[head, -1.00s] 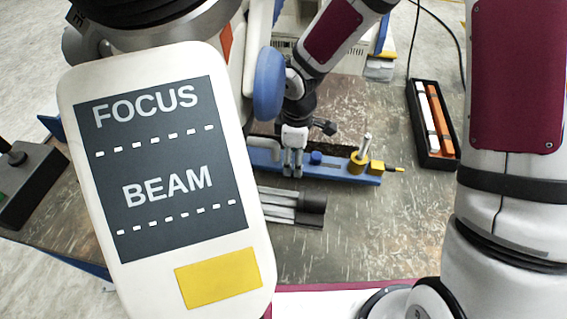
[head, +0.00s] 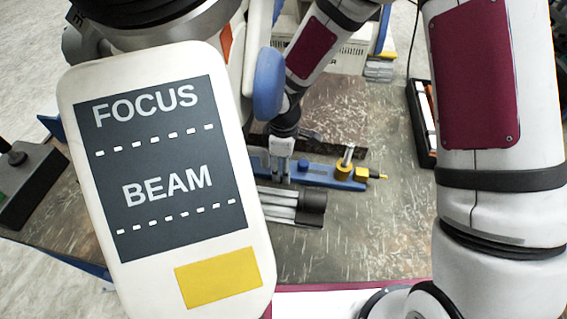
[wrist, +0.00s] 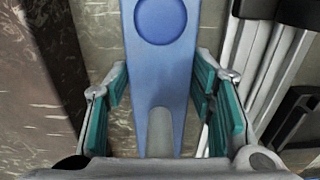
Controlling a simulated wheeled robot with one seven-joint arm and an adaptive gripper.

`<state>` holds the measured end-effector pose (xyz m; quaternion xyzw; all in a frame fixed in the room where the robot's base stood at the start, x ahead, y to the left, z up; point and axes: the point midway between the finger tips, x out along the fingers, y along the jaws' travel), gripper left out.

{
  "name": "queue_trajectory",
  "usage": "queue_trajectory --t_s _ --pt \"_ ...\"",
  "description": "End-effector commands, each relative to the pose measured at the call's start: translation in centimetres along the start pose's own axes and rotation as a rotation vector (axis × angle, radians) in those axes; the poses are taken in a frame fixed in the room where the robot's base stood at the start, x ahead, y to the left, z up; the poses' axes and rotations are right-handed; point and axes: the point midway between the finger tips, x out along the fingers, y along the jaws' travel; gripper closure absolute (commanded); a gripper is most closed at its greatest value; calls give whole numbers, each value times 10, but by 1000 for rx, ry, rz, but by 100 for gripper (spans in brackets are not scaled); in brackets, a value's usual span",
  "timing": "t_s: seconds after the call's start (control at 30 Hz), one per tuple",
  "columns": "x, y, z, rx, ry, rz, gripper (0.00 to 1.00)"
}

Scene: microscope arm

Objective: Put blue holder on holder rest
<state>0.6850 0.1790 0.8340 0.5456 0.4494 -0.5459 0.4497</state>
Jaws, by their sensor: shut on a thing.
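The blue holder (head: 318,175) is a long blue bar with a yellow fitting, a metal pin and a yellow tip at its right end. My gripper (head: 279,175) is shut on its left part, from above. In the wrist view the blue holder (wrist: 160,60) runs between the teal finger pads of my gripper (wrist: 162,115), with its forked end toward me. Whether it is clear of the table cannot be told. Grey rails with a black end (head: 295,207) lie just in front of it; they may be the holder rest, but I cannot tell.
A large white panel reading FOCUS and BEAM (head: 165,180) hides much of the left side. A black tray (head: 420,130) with white and orange pieces stands at the right, partly behind my arm. The table (head: 370,235) is bare right of the rails.

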Motion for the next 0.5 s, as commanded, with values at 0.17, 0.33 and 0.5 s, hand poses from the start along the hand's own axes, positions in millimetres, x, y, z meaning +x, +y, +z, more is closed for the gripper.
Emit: queue_trajectory --t_s 0.17,0.33,0.5 --pt "2 0 0 0 0 0 30" --pt "2 0 0 0 0 0 30" --pt "-1 0 0 1 0 0 30"
